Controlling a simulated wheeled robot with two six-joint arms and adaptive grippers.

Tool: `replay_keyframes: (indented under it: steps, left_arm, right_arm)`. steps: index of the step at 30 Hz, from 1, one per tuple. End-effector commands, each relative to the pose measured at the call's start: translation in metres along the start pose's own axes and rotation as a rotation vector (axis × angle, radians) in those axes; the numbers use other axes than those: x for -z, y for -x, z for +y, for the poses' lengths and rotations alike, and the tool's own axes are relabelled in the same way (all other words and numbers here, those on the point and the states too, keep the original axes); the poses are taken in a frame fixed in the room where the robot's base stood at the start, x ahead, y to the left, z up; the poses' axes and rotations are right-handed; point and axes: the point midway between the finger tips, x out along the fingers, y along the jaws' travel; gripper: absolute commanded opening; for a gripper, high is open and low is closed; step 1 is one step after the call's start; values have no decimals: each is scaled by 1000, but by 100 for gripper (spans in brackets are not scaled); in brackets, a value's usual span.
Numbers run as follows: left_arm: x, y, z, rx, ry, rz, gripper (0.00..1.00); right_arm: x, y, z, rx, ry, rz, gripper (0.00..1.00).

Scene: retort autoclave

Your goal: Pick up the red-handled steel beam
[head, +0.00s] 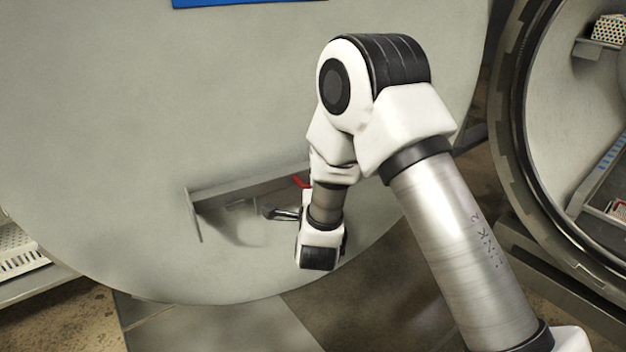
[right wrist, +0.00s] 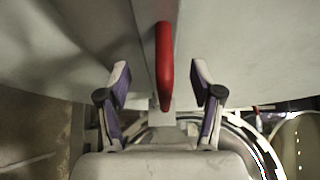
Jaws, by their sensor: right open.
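The steel beam (head: 240,187) is a grey bar set across the lower part of the large round grey door in the head view. Its red handle (head: 300,182) shows only as a small red piece beside my right arm, which hides the rest. In the right wrist view the red handle (right wrist: 164,65) stands out between the two fingers of my right gripper (right wrist: 160,82). The fingers are open, one on each side of the handle, with a gap on both sides. My left gripper is in neither view.
The large round door (head: 150,120) fills the left and middle of the head view. The open round autoclave mouth (head: 515,110) is at the right, with perforated trays (head: 608,30) inside. A white perforated rack (head: 18,250) stands at the lower left.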

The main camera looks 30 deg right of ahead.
Motion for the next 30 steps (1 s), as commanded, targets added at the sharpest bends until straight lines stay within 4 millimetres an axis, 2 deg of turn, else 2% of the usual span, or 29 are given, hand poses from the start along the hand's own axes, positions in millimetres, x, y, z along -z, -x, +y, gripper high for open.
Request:
replay_keyframes:
  steps: [1,4,10,11,12,16,30]
  left_arm:
    - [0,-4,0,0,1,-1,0]
    - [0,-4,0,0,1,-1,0]
    - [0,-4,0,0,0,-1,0]
    - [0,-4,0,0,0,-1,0]
    - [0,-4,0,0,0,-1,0]
    - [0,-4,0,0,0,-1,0]
    - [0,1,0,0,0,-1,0]
  right_arm:
    - [0,-10,2,0,-3,1,66]
    - [0,-21,2,-1,-1,0,66]
    - [0,-23,1,-2,2,-2,66]
    - [0,-23,1,-2,2,-2,62]
    - [0,-23,1,-2,2,-2,48]
    - [0,-23,1,-2,2,-2,2]
    - [-1,-26,-7,4,0,-2,0]
